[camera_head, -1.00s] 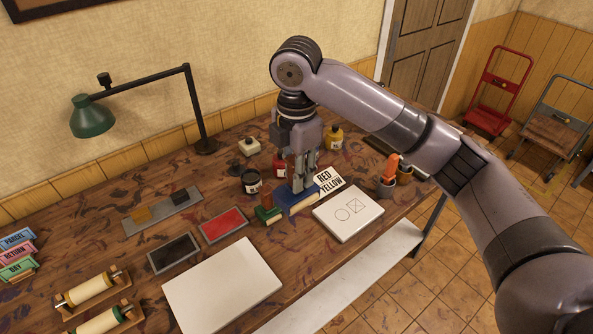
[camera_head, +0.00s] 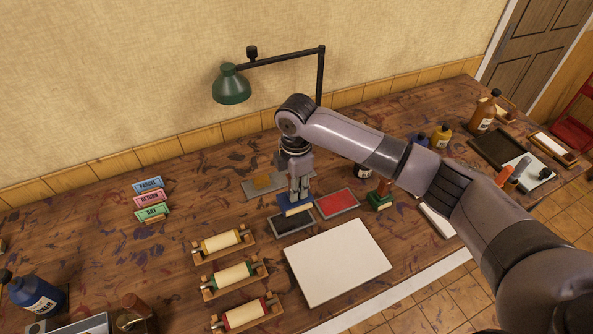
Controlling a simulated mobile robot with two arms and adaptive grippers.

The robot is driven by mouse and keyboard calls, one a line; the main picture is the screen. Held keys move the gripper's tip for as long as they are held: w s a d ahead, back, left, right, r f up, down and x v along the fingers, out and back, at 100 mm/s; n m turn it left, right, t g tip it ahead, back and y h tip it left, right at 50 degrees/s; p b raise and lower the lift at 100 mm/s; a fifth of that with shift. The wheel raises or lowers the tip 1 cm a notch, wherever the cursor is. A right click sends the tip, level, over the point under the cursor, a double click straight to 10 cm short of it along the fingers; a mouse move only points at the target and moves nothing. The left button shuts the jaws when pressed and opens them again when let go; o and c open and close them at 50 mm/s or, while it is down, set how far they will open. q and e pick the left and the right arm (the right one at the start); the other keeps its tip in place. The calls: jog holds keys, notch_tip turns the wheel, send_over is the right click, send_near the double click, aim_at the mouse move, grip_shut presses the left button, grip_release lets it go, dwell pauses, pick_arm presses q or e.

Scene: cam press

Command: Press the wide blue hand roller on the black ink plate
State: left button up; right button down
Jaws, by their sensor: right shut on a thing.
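My right gripper (camera_head: 299,193) is shut on the wide blue hand roller (camera_head: 291,209), which has a blue top and a cream lower side. The fingers point down and hide part of it. The roller overlaps the far edge of the black ink plate (camera_head: 291,226) in the picture. I cannot tell whether it touches the plate or hangs just above it. The left gripper is not in view.
The red ink plate (camera_head: 337,203) lies right of the black one. A green stamp (camera_head: 379,200) stands beyond it. A white sheet (camera_head: 337,262) lies in front. Several rollers on wooden stands (camera_head: 222,242) are at the left. A green lamp (camera_head: 231,86) stands behind.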

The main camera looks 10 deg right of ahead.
jog(key=shift+w+a+f, duration=0.15)
jog(key=shift+a, duration=0.3)
jog(key=shift+a+f, duration=0.2)
jog(key=shift+f, duration=0.2)
jog(key=shift+d+f+b, duration=0.3)
jog(key=shift+f+b, duration=0.3)
jog(key=shift+b, duration=0.3)
notch_tip(320, 180, down, 4)
jog(key=b, duration=0.3)
jog(key=shift+a+r, duration=0.1)
jog(key=shift+r, duration=0.15)
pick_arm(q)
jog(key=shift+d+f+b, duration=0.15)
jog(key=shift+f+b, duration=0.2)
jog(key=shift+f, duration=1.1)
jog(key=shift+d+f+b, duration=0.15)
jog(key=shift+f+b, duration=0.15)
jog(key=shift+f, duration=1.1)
pick_arm(e)
jog(key=shift+f, duration=0.35)
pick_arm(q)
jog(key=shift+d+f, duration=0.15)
pick_arm(e)
jog(key=shift+f, duration=0.55)
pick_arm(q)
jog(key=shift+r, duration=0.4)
pick_arm(e)
jog(key=shift+s+f, duration=0.2)
jog(key=shift+s, duration=0.05)
